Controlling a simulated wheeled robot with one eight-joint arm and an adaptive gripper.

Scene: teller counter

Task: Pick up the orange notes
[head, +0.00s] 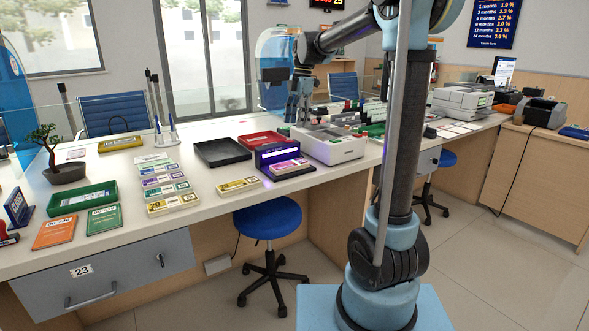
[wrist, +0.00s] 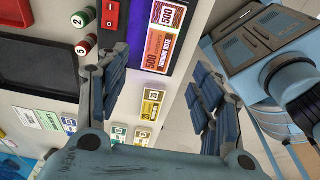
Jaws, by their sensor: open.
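A bundle marked 500 with an orange face (wrist: 157,53) lies on the purple-lit surface in the wrist view. A paler, pinkish 500 note (wrist: 168,18) is right beside it. In the head view, a pinkish bundle (head: 291,166) lies in the purple glow of the dark lamp unit (head: 277,153); its true colour is hard to tell there. My gripper (wrist: 160,80) is open and empty, its fingers wide apart. The orange bundle shows beyond the gap between them, not touched. In the head view my gripper (head: 293,112) is above the counter, behind the lamp unit and partly unclear.
A yellow bundle (head: 240,185) lies left of the lamp unit, and several coloured bundles (head: 166,190) lie further left. A black tray (head: 222,152), a red tray (head: 261,139) and a white machine (head: 330,146) stand close by. A clear screen runs behind.

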